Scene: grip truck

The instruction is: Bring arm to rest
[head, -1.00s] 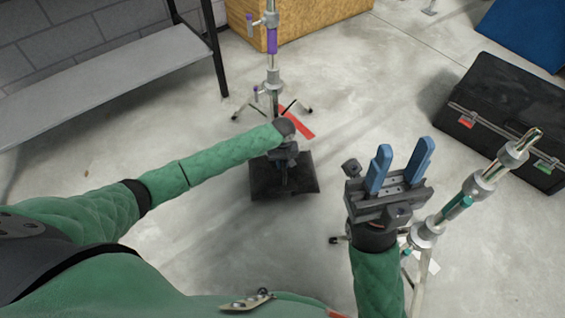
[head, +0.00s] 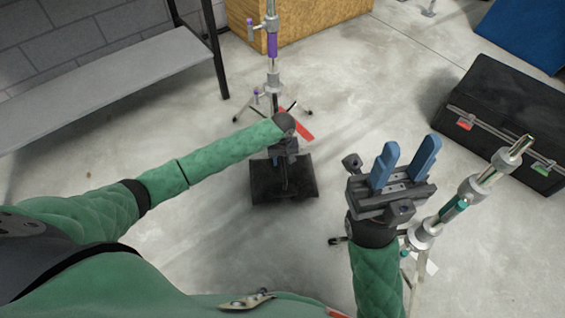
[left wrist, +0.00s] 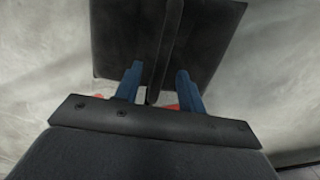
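My left arm reaches out over the floor in the head view, with its gripper (head: 284,163) pointing down over a flat black bag-like object (head: 300,184). In the left wrist view the two blue fingers of the left gripper (left wrist: 159,72) stand apart. The black object (left wrist: 115,40) lies beyond them, with a dark strip running between the fingers and pale floor beside it. I see no finger pressing on it. My right gripper (head: 408,150) is raised at the right of the head view, its blue fingers apart and empty.
A metal stand with purple parts (head: 272,46) is just beyond the left gripper. Another stand with teal parts (head: 456,208) is close beside the right gripper. A black case (head: 500,110) is at right, a grey shelf (head: 100,85) at left.

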